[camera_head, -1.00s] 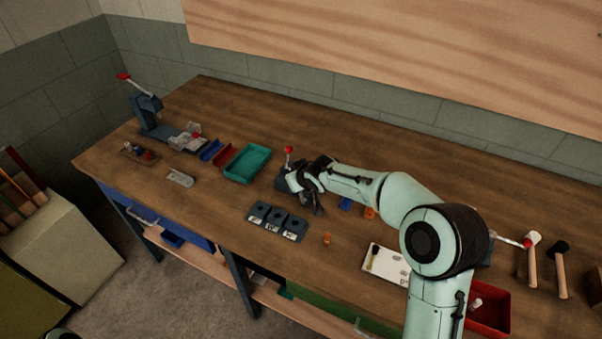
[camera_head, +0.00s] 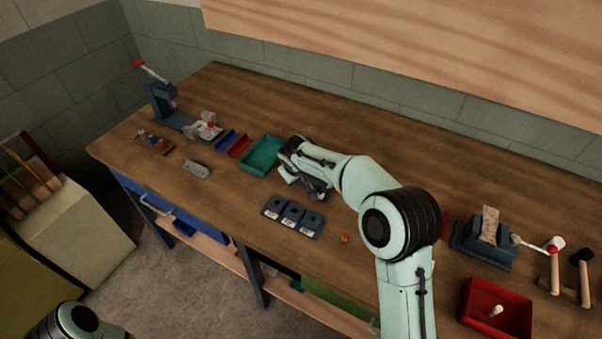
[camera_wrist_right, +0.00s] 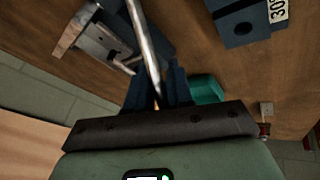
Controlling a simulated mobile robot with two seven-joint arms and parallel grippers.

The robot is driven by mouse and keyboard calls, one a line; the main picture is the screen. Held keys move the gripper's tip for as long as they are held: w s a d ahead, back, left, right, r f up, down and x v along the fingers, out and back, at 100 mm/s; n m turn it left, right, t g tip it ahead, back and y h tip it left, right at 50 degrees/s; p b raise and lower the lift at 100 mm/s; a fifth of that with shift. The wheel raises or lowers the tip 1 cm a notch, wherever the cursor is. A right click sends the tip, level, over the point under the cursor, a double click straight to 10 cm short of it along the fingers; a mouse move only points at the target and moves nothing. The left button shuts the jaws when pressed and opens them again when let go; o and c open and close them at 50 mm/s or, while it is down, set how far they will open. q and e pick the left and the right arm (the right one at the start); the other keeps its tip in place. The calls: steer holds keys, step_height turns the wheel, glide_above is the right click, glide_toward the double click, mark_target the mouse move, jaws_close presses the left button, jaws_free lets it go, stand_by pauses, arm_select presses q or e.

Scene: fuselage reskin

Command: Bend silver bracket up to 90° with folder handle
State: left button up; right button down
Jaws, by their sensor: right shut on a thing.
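In the right wrist view, my right gripper (camera_wrist_right: 157,98) is shut on the folder handle (camera_wrist_right: 146,45), a bare metal rod that runs up between its dark fingers. The silver bracket (camera_wrist_right: 105,45), a flat plate with holes, lies in the folder beside the rod; one edge piece stands at an angle to it. I cannot tell the exact bend angle. In the head view, my right gripper (camera_head: 291,152) is over the folder, next to the teal tray, and hides most of it and the handle's knob. My left gripper is not in view.
The teal tray (camera_head: 262,155) is left of the folder. Dark blocks with labels (camera_head: 293,216) sit in front. A loose silver plate (camera_head: 196,169) lies further left. A blue lever tool (camera_head: 484,245), red bin (camera_head: 497,310) and mallets (camera_head: 556,270) are at right. The back of the bench is clear.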

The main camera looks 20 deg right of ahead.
steer(key=shift+w+a+r, duration=0.1)
steer(key=shift+w+a, duration=0.1)
steer(key=shift+w, duration=0.1)
steer(key=c, duration=0.9)
jaws_free()
steer(key=shift+c, duration=0.2)
steer(key=v, duration=1.3)
steer(key=shift+b, duration=0.4)
